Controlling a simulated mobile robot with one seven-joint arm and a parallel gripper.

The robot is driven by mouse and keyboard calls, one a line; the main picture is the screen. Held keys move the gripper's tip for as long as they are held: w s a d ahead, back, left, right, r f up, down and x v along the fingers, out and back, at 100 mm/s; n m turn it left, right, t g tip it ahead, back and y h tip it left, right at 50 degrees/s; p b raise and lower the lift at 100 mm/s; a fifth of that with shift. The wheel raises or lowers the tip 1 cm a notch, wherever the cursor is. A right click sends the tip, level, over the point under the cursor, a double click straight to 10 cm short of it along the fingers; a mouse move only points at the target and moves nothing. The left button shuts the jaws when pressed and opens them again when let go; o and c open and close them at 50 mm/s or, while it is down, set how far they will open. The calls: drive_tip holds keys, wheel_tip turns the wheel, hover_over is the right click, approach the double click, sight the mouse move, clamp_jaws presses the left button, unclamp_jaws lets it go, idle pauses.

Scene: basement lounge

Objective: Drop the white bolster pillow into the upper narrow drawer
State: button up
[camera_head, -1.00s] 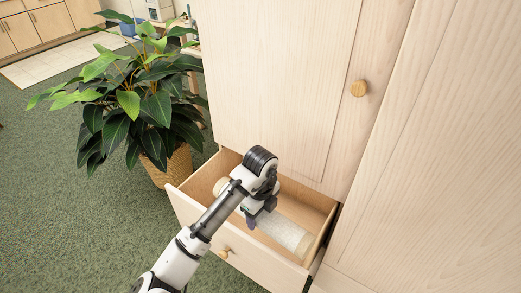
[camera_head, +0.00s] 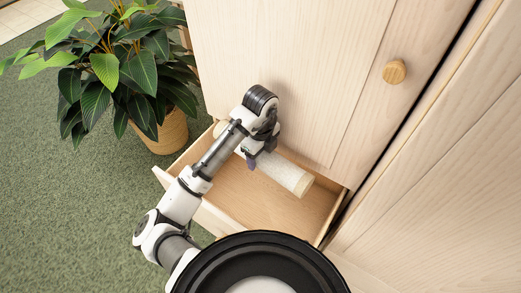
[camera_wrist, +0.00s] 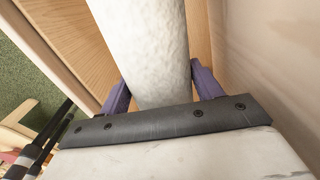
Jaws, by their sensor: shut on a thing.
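The white bolster pillow (camera_head: 286,174) is a speckled white cylinder with tan ends. My gripper (camera_head: 260,157) is shut around its middle. In the wrist view the purple fingers (camera_wrist: 162,92) sit on either side of the pillow (camera_wrist: 148,45). The narrow drawer (camera_head: 245,199) is pulled open, and its bare wooden floor shows in front of the pillow. The pillow lies across the back part of the drawer opening, close to the cabinet front. Whether it touches the drawer is unclear. My wrist hides part of its left side.
The cabinet door (camera_head: 285,70) with a round wooden knob (camera_head: 395,71) is shut above the drawer. A tall panel (camera_head: 445,175) stands at right. A leafy plant (camera_head: 115,60) in a woven pot (camera_head: 160,131) stands left of the drawer. Green carpet (camera_head: 75,215) is clear at lower left.

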wheel_tip(320, 180, down, 5)
drive_tip(key=b, duration=0.3)
drive_tip(key=shift+r, duration=0.1)
drive_tip(key=o, duration=1.2)
drive_tip(key=shift+o, duration=0.2)
wheel_tip(320, 180, up, 14)
drive_tip(key=shift+f, duration=0.1)
